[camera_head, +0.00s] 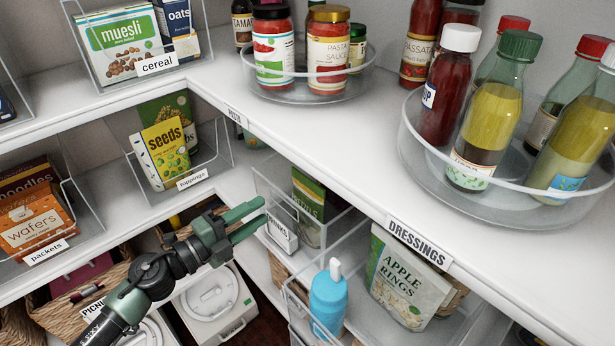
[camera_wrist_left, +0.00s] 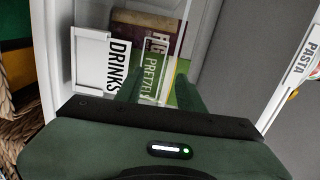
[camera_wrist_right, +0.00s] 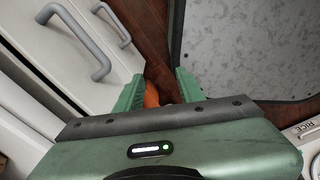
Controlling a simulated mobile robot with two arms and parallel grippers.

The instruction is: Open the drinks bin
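The drinks bin (camera_head: 262,182) is a clear bin on the shelf below the upper counter, with a white DRINKS label (camera_head: 282,234) on its front. Packets stand inside it, one of them green. In the left wrist view the DRINKS label (camera_wrist_left: 103,68) is left of the fingers and a pretzels packet (camera_wrist_left: 155,72) shows between them behind the clear wall. My left gripper (camera_head: 263,211) is open at the bin's front, close to the label; contact cannot be told. My right gripper (camera_wrist_right: 158,90) shows only in its wrist view, open and low down, near drawer handles.
A clear bin with a blue bottle (camera_head: 327,302) and an apple rings bag (camera_head: 405,283) stands right of the drinks bin. The counter with the DRESSINGS label (camera_head: 418,243) overhangs. A toppings bin (camera_head: 212,160) is to the left. An orange thing (camera_wrist_right: 152,94) shows beyond my right fingers.

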